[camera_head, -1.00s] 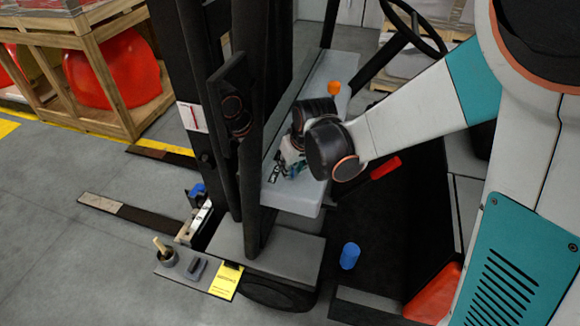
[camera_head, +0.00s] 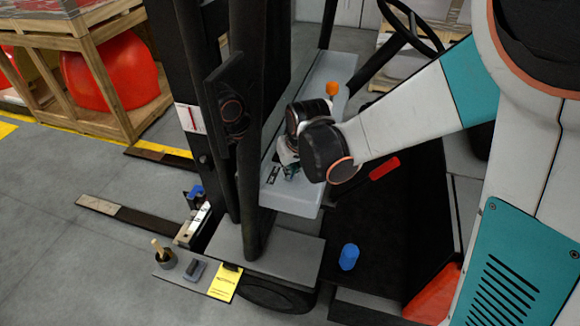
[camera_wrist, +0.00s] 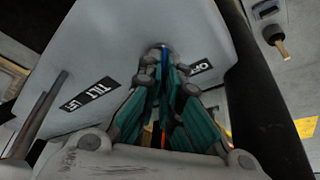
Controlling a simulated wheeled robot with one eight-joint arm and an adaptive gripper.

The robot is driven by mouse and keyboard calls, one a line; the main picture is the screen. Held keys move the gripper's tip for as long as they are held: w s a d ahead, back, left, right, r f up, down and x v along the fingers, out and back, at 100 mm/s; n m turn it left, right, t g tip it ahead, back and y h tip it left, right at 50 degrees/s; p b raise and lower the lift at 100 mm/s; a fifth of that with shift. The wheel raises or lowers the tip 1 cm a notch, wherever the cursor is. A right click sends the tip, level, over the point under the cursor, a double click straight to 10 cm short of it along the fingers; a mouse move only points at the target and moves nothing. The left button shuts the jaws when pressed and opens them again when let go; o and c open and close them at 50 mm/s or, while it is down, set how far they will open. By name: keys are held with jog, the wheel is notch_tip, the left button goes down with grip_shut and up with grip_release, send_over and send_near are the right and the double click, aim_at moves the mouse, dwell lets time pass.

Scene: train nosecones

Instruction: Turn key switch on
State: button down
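My gripper (camera_wrist: 166,70) points at the grey dashboard panel of the forklift. Its teal fingers come together at the tips around a small key switch (camera_wrist: 165,54), of which only a blue and grey bit shows. The fingers hide most of the switch and its angle cannot be read. A black label reading OFF (camera_wrist: 200,67) lies just to the right of the fingertips. In the head view my gripper (camera_head: 289,174) is low on the panel (camera_head: 305,196), partly hidden behind my wrist.
A label reading TILT LIFT (camera_wrist: 88,95) is on the panel, left of the fingers. An orange knob (camera_head: 332,88), black steering wheel (camera_head: 412,28), red lever (camera_head: 384,168) and mast posts (camera_head: 255,130) stand close to my arm. A blue cylinder (camera_head: 349,256) is below.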

jog(key=shift+a+m+h+b, duration=0.15)
jog(key=shift+m+h+b, duration=0.55)
jog(key=shift+m, duration=1.6)
jog(key=c, duration=1.8)
grip_release()
jog(key=shift+p, duration=0.3)
